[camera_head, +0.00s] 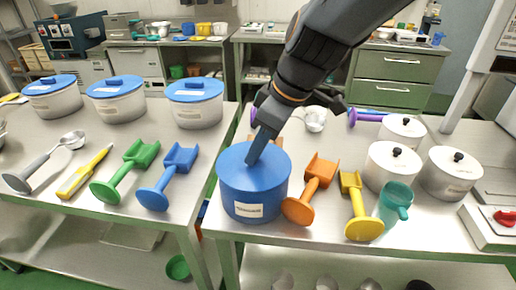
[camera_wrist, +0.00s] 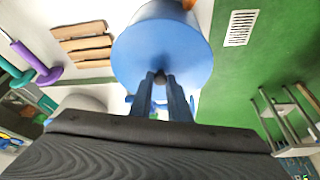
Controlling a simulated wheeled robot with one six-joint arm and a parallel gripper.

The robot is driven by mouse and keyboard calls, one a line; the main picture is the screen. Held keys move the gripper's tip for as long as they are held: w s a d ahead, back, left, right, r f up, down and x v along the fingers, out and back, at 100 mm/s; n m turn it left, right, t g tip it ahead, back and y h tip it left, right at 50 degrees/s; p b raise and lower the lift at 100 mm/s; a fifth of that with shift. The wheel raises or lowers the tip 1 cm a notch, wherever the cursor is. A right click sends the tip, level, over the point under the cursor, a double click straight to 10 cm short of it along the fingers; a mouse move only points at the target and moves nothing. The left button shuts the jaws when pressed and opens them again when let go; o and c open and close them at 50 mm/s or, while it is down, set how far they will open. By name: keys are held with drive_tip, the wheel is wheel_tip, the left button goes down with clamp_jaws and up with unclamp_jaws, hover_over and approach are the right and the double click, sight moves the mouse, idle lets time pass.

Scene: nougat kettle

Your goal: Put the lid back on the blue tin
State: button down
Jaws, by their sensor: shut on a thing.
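The blue tin (camera_head: 256,206) with a white label stands upright at the left front of the right-hand table. Its blue lid (camera_head: 236,162) covers the tin's top in the head view, with no clear gap between them; I cannot tell whether it is fully seated. My gripper (camera_head: 254,160) reaches down to the middle of the lid. In the wrist view, my gripper (camera_wrist: 161,82) is shut on the small dark knob of the lid (camera_wrist: 160,48). The fingers hide most of the knob.
An orange scoop (camera_head: 318,178) and a yellow scoop (camera_head: 358,208) lie right of the tin. Blue-lidded tubs (camera_head: 196,105) and several tools are on the left table, across a gap.

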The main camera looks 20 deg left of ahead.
idle(0.3)
drive_tip(key=c, duration=1.6)
unclamp_jaws()
drive_tip(key=shift+o, duration=0.4)
drive_tip(key=o, duration=0.5)
drive_tip(key=shift+r, duration=0.1)
drive_tip(key=shift+r+p, duration=2.05)
drive_tip(key=shift+r, duration=1.35)
